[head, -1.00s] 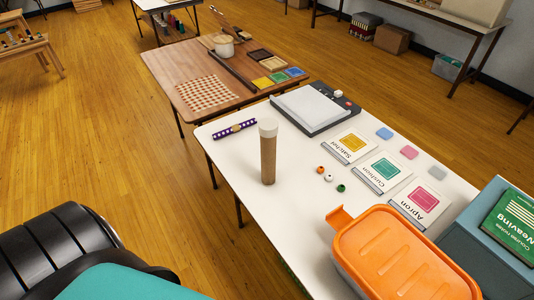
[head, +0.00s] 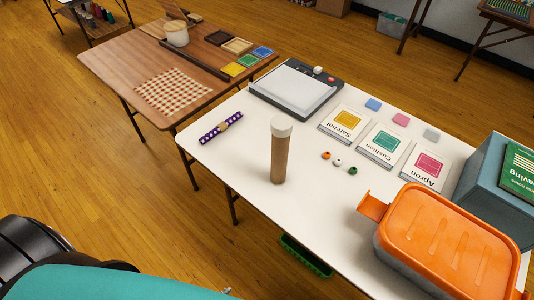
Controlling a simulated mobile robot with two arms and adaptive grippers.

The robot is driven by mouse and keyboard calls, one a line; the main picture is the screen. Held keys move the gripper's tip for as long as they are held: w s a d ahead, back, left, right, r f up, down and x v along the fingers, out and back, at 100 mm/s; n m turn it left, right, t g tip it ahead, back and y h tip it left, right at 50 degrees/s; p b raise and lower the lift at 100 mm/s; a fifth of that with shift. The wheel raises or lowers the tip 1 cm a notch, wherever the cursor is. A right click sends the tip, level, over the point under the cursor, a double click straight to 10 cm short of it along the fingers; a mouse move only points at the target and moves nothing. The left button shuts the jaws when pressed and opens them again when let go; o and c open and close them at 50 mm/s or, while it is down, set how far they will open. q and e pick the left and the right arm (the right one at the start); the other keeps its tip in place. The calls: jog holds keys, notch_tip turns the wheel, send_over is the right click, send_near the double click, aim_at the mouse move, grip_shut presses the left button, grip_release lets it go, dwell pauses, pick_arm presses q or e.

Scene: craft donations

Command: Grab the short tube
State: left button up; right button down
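A short brown cardboard tube (head: 280,154) with a pale cap stands upright on the white table (head: 238,168), near its left front edge. No gripper touches it.
A purple dotted strip (head: 221,127) lies left of the tube. Small beads (head: 337,162), pattern cards (head: 384,143) and a paper trimmer (head: 296,88) lie beyond it. An orange-lidded box (head: 438,238) and a blue-grey box (head: 490,185) stand at the right. A wooden table (head: 195,62) is behind.

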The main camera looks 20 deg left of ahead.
pick_arm(q)
jog(key=w+d+r+t, duration=0.3)
jog(key=w+r, duration=0.4)
jog(key=w, duration=0.1)
jog(key=n+t+y+b, duration=0.2)
jog(key=n+t, duration=0.1)
jog(key=t, duration=0.7)
send_near(277, 158)
jog(key=w, duration=0.2)
jog(key=w+p, duration=0.1)
jog(key=w, duration=0.3)
jog(key=shift+w+r+p, duration=0.25)
jog(key=shift+r+p, duration=0.1)
jog(key=w, duration=0.2)
jog(key=w+p, duration=0.1)
jog(key=w, duration=0.2)
jog(key=shift+w+a+f, duration=0.1)
jog(key=shift+w+f, duration=0.2)
jog(key=shift+w, duration=0.2)
pick_arm(e)
jog(key=shift+d+r, duration=0.3)
jog(key=shift+d, duration=0.1)
pick_arm(q)
jog(key=shift+s, duration=0.1)
jog(key=shift+c, duration=0.2)
